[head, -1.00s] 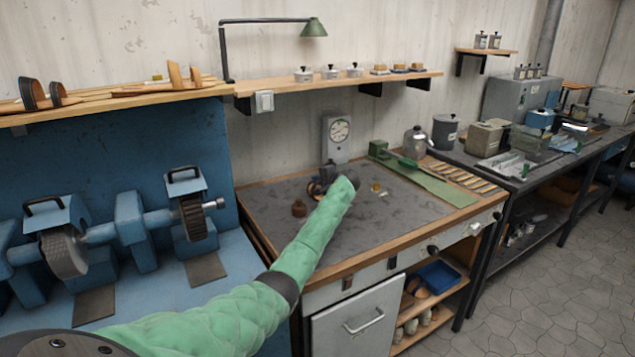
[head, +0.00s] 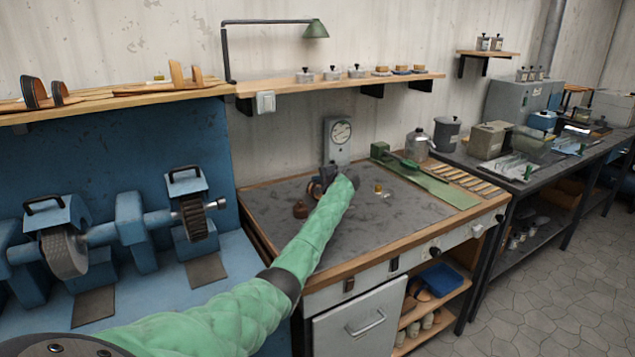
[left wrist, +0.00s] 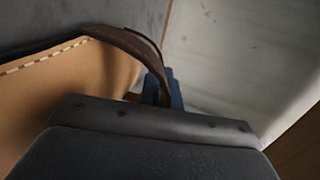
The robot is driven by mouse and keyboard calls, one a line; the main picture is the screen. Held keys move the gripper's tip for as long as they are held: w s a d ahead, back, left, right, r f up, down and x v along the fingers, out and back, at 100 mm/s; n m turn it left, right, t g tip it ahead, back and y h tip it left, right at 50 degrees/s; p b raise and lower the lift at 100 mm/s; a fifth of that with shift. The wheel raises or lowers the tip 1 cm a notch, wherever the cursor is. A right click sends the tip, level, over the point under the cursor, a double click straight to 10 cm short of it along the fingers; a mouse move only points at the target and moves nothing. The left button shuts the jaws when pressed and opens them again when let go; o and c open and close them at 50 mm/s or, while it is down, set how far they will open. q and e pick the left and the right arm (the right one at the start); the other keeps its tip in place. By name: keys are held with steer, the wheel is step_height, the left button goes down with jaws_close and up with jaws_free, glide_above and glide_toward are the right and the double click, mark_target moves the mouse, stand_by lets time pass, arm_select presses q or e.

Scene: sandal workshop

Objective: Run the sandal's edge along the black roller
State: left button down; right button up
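A tan sandal sole (left wrist: 60,85) with white stitching fills the left of my left wrist view. A brown strap (left wrist: 125,40) arches from it, down past a small blue part (left wrist: 172,92). The sandal is very close to my left gripper, but the finger contact is hidden. In the head view my left gripper (head: 326,176) is over the grey bench top, just in front of a dial gauge, largely masked by my green-sleeved arm. The black roller (head: 194,217) is on the blue machine at left, well apart from this gripper. My right gripper is not in view.
A lighter grey roller (head: 66,254) sits further left on the blue machine (head: 130,232). The dial gauge (head: 338,138) stands at the back of the bench (head: 400,215). The bench's front right is clear.

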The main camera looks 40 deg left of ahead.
arm_select(q)
steer(key=shift+w+a+b, duration=0.35)
steer(key=shift+a+b, duration=0.3)
steer(key=shift+a, duration=0.1)
steer(key=shift+w+a+b, duration=0.3)
steer(key=shift+a+b, duration=0.35)
steer(key=shift+a, duration=0.05)
steer(key=shift+w+a+b, duration=0.35)
steer(key=shift+a+b, duration=0.3)
steer(key=shift+a, duration=0.1)
stand_by(1.0)
steer(key=shift+w+a+b, duration=0.55)
steer(key=shift+a+b, duration=0.1)
steer(key=shift+b, duration=0.5)
stand_by(2.5)
steer(key=shift+r, duration=0.1)
steer(key=shift+s+a+p, duration=0.3)
steer(key=shift+s+p, duration=0.45)
steer(key=shift+p, duration=0.25)
